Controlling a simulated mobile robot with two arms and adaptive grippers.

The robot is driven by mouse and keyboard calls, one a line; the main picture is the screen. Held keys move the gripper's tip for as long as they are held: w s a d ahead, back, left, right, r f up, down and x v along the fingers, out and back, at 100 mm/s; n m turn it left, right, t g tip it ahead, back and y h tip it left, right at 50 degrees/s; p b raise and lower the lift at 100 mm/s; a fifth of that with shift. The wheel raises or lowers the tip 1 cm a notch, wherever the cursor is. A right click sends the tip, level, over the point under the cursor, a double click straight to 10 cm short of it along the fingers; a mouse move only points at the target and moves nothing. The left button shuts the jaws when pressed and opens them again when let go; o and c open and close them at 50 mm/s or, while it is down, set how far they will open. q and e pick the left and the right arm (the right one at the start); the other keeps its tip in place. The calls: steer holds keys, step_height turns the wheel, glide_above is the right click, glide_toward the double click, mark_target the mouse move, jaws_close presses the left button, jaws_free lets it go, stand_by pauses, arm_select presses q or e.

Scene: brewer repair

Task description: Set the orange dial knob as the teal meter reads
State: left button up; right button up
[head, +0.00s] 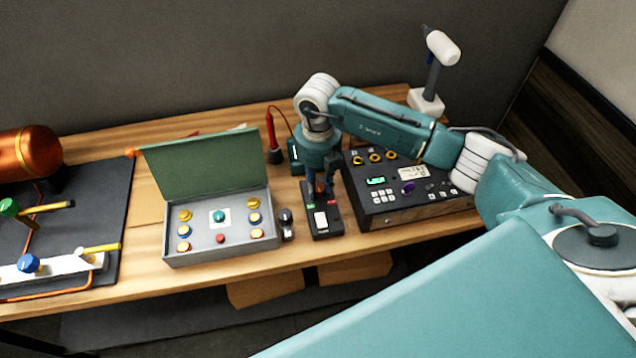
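A small black unit (325,229) with a white panel and green and red patches stands mid-table. My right gripper (320,188) points down over its far end. A bit of orange, perhaps the orange dial knob, shows between the dark fingers, mostly hidden by them. I cannot tell whether they grip it. A black instrument (410,208) at the right has a lit teal display (376,181), too small to read, and a pale screen with a purple knob. A dark teal-edged object (295,156) stands partly hidden behind my gripper. My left gripper is out of view.
An open grey box (220,248) with a green lid holds several yellow and blue knobs, a red button and a teal piece. A red-handled tool (273,140) stands behind. A white-headed hammer (442,48) stands at back right. A copper tank (28,152) is far left.

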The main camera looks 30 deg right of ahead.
jaws_close()
steer(key=shift+f+n+b, duration=0.15)
steer(key=shift+n+b, duration=0.55)
steer(key=shift+b, duration=0.25)
steer(key=n+b, duration=0.4)
steer(key=shift+w, duration=0.1)
steer(key=shift+r+n+b, duration=0.2)
steer(key=shift+n+b, duration=1.6)
steer(key=shift+b, duration=0.1)
